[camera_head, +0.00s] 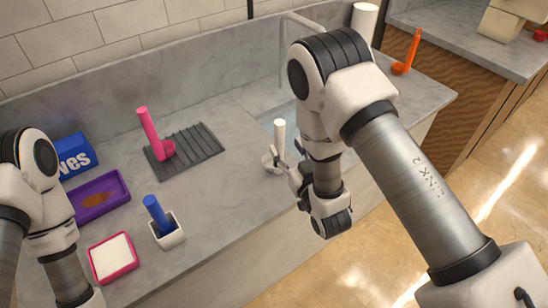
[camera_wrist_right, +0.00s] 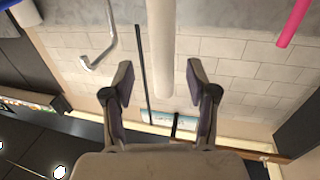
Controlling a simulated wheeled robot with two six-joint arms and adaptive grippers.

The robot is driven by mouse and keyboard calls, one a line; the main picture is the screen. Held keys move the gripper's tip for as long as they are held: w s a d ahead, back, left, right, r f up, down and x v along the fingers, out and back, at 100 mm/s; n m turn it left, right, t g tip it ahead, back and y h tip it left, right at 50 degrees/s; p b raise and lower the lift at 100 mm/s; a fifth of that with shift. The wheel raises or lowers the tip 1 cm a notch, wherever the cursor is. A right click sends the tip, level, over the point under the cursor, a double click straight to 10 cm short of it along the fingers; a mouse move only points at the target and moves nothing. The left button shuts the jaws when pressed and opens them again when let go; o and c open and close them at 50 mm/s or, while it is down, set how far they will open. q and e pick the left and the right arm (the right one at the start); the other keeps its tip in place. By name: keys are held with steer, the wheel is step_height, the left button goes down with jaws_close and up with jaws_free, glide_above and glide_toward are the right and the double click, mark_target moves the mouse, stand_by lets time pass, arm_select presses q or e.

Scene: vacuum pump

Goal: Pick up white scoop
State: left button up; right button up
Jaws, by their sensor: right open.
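The white scoop (camera_head: 280,130) stands with its handle up at the sink side of the counter, its bowl low by my right gripper's fingers. My right gripper (camera_head: 277,160) is open beside the scoop. In the right wrist view, the white handle (camera_wrist_right: 161,45) shows between the two open fingers (camera_wrist_right: 160,75); I cannot tell whether they touch it. The lower part of the scoop is partly hidden by the gripper. My left arm shows at the left edge, but its gripper is out of view.
A pink scoop (camera_head: 150,135) stands on a grey ribbed mat (camera_head: 205,140). A purple tray (camera_head: 82,205), a pink-rimmed tray (camera_head: 130,272), a white holder (camera_head: 172,237) with a blue handle (camera_head: 155,212), and a blue box (camera_head: 76,156) are at left. The faucet (camera_head: 283,50) rises behind my right arm.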

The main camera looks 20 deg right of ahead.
mark_target(281, 143)
steer(key=w, duration=0.2)
steer(key=w+a+p, duration=0.1)
steer(key=w, duration=0.1)
steer(key=shift+w, duration=0.1)
steer(key=shift+w+f, duration=0.1)
steer(key=shift+w, duration=0.15)
jaws_close()
